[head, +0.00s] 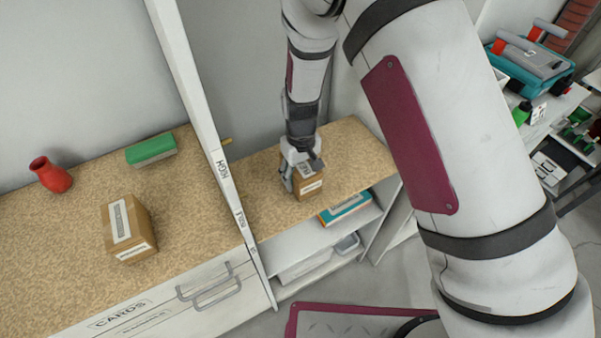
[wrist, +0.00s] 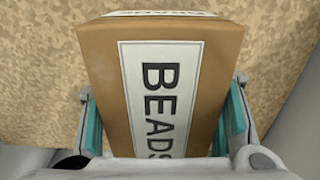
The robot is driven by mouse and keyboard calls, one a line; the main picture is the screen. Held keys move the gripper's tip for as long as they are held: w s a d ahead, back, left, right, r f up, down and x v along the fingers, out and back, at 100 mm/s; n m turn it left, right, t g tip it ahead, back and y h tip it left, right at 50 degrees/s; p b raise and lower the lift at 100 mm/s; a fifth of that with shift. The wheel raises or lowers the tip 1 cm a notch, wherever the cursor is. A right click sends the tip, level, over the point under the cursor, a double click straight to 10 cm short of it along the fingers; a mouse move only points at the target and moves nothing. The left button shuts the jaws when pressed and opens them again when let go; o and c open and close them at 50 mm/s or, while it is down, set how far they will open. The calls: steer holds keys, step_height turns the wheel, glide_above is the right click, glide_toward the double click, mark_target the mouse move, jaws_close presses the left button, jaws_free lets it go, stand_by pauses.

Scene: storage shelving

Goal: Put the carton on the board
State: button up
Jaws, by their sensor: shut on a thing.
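A brown carton (head: 310,187) is held between the fingers of my gripper (head: 301,170) at the right part of the speckled board (head: 250,200). In the wrist view the carton (wrist: 100,70) fills the middle, with a white label reading BEADS. The teal finger pads of my gripper (wrist: 162,125) press its left and right sides. The carton looks upright, close to the board's front edge. I cannot tell whether its underside touches the board. A second brown carton (head: 144,228) with a white label stands on the left part of the speckled surface.
A white upright post (head: 205,110) divides the left and right parts. A red vase (head: 51,177) and a green-topped block (head: 151,150) stand on the left. A blue-edged box (head: 345,208) and clear bins (head: 305,268) sit on shelves below. The surface left of the held carton is bare.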

steer(key=shift+f, duration=0.2)
steer(key=o, duration=1.2)
steer(key=shift+r, duration=0.1)
